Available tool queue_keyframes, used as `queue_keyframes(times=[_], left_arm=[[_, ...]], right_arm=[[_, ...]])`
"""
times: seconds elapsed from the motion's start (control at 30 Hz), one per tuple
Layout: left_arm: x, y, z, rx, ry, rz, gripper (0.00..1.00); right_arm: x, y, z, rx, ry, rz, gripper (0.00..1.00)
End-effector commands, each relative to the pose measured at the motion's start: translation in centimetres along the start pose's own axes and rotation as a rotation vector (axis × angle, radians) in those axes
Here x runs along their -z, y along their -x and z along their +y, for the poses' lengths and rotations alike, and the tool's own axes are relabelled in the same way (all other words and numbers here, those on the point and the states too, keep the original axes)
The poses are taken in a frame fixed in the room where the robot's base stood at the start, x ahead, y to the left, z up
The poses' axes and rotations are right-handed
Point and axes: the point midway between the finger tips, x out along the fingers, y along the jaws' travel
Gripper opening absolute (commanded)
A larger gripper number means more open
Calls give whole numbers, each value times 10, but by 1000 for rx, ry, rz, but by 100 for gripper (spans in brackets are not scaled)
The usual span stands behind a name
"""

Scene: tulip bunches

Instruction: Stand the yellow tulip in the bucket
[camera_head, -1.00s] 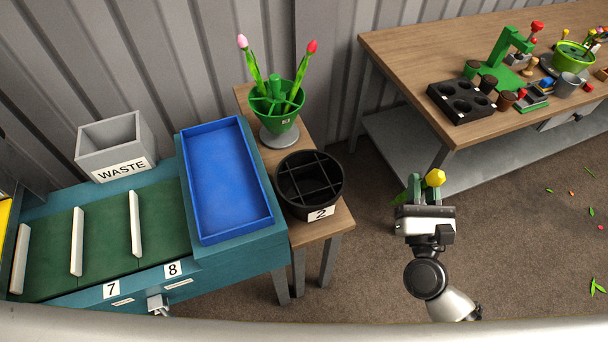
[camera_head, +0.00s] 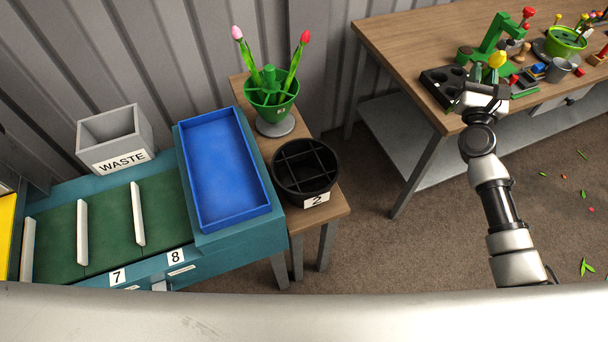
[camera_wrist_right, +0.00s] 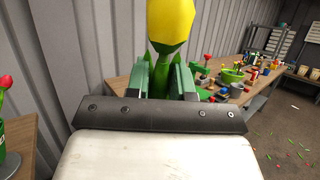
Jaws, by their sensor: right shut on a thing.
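The yellow tulip (camera_head: 497,59) is in my right gripper (camera_head: 486,75), which is shut on it, bloom upward. It also shows in the right wrist view (camera_wrist_right: 172,25), with its green stem between the fingers (camera_wrist_right: 167,82). In the head view the gripper appears over the front left part of the wooden bench. The black round bucket (camera_head: 304,190), divided inside and labelled 2, stands on a small wooden table at the centre and looks empty. A green bucket (camera_head: 272,112) behind it holds a pink and a red tulip. My left gripper is not in clear view.
The wooden bench (camera_head: 400,40) carries a black tray (camera_head: 440,90), a green stand (camera_head: 490,40), a green pot (camera_head: 566,42) and several small things. A blue tray (camera_head: 222,165) and a grey WASTE bin (camera_head: 113,137) are at left. Floor between the tables is clear.

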Motion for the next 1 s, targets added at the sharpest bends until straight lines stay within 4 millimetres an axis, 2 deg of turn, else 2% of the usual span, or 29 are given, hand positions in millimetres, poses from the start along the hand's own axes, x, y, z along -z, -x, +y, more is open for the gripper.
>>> queue_keyframes(times=[0.37, 0.47, 0.53, 0.67, 0.8, 1.0], left_arm=[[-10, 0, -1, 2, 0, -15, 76], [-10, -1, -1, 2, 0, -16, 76], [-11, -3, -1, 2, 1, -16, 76], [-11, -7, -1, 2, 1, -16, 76], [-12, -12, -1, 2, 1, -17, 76], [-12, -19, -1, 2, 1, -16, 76]], right_arm=[[1, 2, 2, -2, 0, 0, 10], [6, 10, 11, -11, -5, 5, 10], [13, 22, 24, -23, -10, 12, 10], [29, 60, 62, -62, -25, 30, 10], [39, 111, 107, -112, -42, 51, 10], [38, 186, 166, -175, -61, 81, 10]])
